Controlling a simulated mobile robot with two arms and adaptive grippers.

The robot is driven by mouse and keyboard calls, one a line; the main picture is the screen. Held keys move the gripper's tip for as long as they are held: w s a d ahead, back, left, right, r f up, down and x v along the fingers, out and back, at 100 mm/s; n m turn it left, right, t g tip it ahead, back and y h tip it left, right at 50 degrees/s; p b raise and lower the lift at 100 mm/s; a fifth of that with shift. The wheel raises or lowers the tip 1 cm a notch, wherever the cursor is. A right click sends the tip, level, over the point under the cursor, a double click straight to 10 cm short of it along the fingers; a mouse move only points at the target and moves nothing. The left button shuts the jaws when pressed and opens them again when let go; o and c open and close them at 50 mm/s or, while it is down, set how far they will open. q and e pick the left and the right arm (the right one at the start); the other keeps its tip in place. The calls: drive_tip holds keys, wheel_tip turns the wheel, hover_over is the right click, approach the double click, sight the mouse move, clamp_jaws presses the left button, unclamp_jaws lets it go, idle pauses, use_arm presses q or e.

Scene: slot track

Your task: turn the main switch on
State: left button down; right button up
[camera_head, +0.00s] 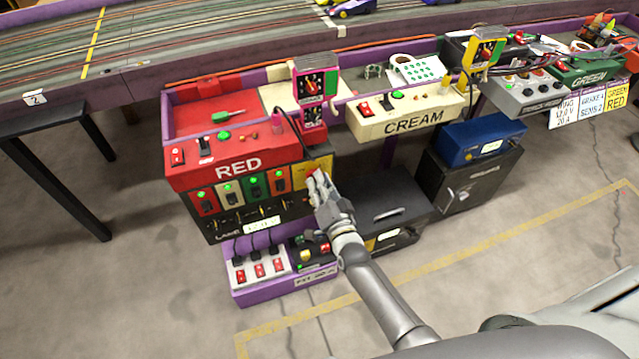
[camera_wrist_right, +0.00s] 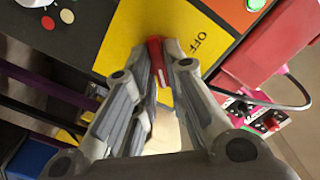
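The main switch is a red lever (camera_wrist_right: 155,62) on a yellow plate (camera_wrist_right: 125,38) marked OFF. In the head view the right gripper (camera_head: 318,182) covers most of the plate's lower part. The lever's lower end is partly hidden by the fingers. My left gripper is not in view.
A cream control box (camera_head: 410,115) stands to the right of the red one. A purple ledge with a white power strip (camera_head: 260,268) lies below. A black case (camera_head: 375,205) is behind my right arm. The floor in front is clear.

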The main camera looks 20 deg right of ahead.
drive_tip(key=shift+o, duration=1.3)
drive_tip(key=s, duration=1.2)
drive_tip(key=shift+d, duration=0.2)
